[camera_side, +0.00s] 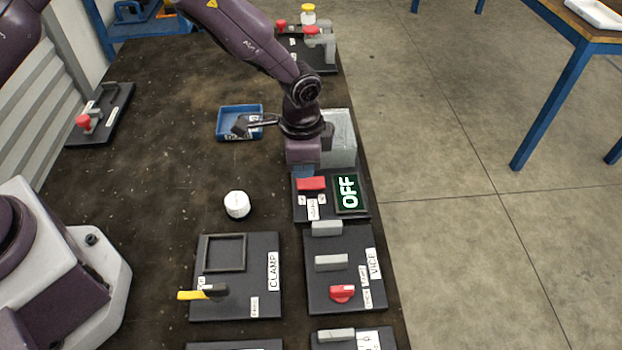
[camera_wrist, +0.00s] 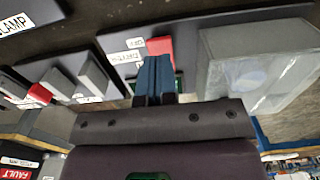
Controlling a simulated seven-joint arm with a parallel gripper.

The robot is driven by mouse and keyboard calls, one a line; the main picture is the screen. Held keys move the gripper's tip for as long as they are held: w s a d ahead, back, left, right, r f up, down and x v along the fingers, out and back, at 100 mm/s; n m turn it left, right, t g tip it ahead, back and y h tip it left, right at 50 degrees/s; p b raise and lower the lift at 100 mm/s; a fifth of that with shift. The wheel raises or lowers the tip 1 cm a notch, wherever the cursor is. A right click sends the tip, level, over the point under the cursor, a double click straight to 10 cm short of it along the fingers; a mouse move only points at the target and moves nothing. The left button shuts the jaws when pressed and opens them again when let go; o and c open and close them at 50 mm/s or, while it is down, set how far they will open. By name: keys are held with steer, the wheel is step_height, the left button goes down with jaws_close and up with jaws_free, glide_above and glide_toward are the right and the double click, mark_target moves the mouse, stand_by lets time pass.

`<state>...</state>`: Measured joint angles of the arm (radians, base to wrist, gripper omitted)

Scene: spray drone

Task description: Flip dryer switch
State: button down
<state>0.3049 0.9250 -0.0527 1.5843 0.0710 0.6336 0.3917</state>
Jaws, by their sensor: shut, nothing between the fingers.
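The dryer board has a red switch (camera_side: 311,183) and a dark green display (camera_side: 347,193) that reads OFF. White labels lie below the switch. My gripper (camera_side: 304,172) is above the board, just behind the red switch, pointing down. In the wrist view my gripper (camera_wrist: 155,60) has its blue fingers together with nothing held. Their tips overlap the lower part of the red switch (camera_wrist: 159,46); I cannot tell whether they touch it. The display is mostly hidden behind the fingers in the wrist view.
A clear box (camera_side: 343,140) stands right beside my gripper, and also shows in the wrist view (camera_wrist: 262,70). The vice board (camera_side: 372,292), clamp board (camera_side: 215,312), a white round knob (camera_side: 237,204) and a blue tray (camera_side: 222,133) are on the table. Free table lies left of the dryer board.

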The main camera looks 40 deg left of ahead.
mark_target(303, 183)
steer(key=shift+r, duration=2.35)
steer(key=shift+s+a+f+n+g, duration=0.15)
steer(key=shift+s+f+n, duration=0.05)
steer(key=shift+s, duration=0.25)
steer(key=shift+s+a+f+n+g, duration=0.15)
steer(key=shift+s+f+n, duration=0.05)
steer(key=shift+s, duration=0.2)
steer(key=s+a+r+n+t, duration=0.3)
steer(key=s+a+r, duration=0.4)
steer(key=s+r, duration=0.3)
steer(key=s+a+r+n+t, duration=0.3)
steer(key=s+a+r+n, duration=0.2)
steer(key=s+r, duration=0.6)
step_height(303, 183, up, 5)
steer(key=a, duration=0.2)
steer(key=shift+s+a, duration=0.3)
steer(key=shift+a, duration=0.05)
